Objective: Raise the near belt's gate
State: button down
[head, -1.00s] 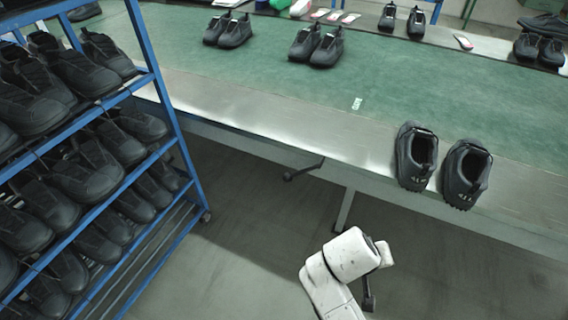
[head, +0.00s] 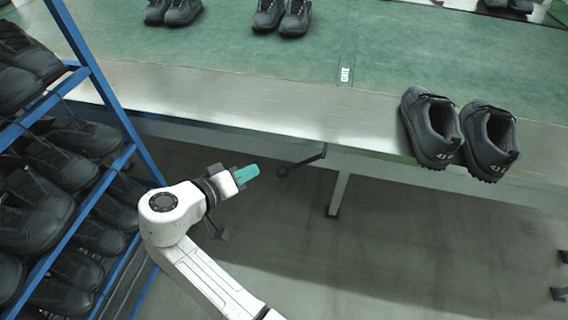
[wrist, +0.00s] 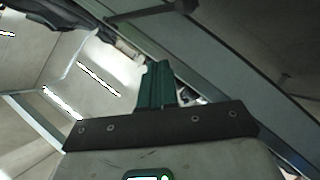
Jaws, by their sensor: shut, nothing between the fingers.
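The near belt (head: 230,60) is a green surface with a bright metal front edge. A small white label reading GATE (head: 345,75) lies on it, beside a thin line across the belt. A dark lever (head: 303,162) sticks out to the left from under the front edge, below the label. It also shows at the top of the wrist view (wrist: 150,13). My gripper (head: 252,173), with teal fingers, is shut and empty just left of the lever's free end, apart from it in the head view. The fingers also show in the wrist view (wrist: 156,85). No raised gate is visible.
A pair of dark shoes (head: 460,136) stands on the metal edge at right. More pairs (head: 282,15) stand further back on the belt. A blue rack (head: 92,78) full of shoes stands close on the left. A table leg (head: 339,194) stands below the lever; the floor is open right of it.

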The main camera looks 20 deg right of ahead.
jog(key=s+f+x, duration=0.1)
jog(key=s+x, duration=0.1)
jog(key=x, duration=1.1)
jog(key=shift+s+d+f, duration=0.2)
jog(key=shift+f, duration=0.1)
jog(key=shift+f+b, duration=0.1)
jog(key=shift+b, duration=0.3)
